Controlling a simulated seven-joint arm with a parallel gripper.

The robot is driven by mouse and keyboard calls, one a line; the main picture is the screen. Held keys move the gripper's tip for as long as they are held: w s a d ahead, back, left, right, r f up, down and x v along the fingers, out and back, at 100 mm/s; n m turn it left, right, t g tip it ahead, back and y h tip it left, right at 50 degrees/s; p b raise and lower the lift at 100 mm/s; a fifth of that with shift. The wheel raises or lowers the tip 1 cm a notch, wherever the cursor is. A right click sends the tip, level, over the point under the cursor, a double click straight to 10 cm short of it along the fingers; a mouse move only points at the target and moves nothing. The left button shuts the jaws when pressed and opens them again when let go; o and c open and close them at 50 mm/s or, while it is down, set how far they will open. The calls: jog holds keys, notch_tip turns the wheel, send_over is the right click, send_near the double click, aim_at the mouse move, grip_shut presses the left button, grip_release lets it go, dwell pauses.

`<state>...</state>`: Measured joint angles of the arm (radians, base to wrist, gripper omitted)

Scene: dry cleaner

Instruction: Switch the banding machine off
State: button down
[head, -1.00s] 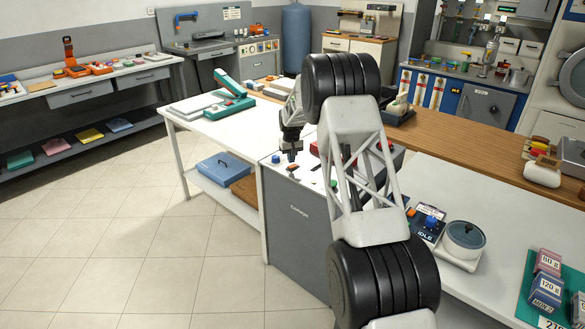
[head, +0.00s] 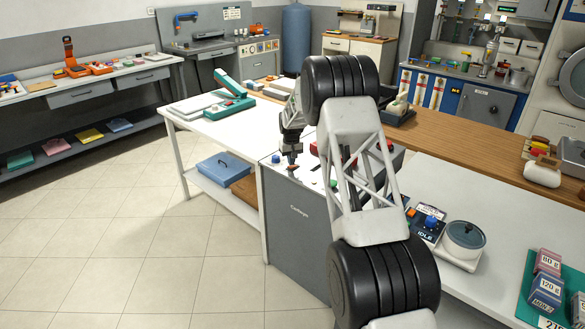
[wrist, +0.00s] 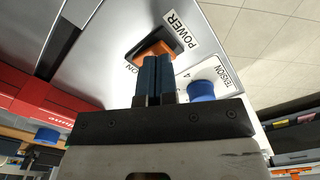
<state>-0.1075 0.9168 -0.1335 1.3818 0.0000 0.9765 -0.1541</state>
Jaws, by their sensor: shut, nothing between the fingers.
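The banding machine (head: 300,225) is a grey cabinet with a pale top panel, set among white tables. In the wrist view its orange power switch (wrist: 150,49) sits in a dark frame beside a POWER label, with "ON" printed at its near left end. A blue TENSION knob (wrist: 201,90) is to the right of the switch; it also shows in the head view (head: 276,159). My gripper (wrist: 158,58) is shut and empty, its blue fingertips over the switch and covering part of it. They look very close to or touching it; contact cannot be told for sure. The switch's tilt is unclear.
A red part of the machine (wrist: 35,98) lies left of the fingers in the wrist view. A green-and-white device (head: 232,100) stands on the white table behind. A scale-like unit reading IDLE (head: 428,228) and a pot (head: 465,238) are at the right.

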jog(key=shift+f, duration=0.6)
dwell(0.6)
jog(key=shift+r, duration=3.5)
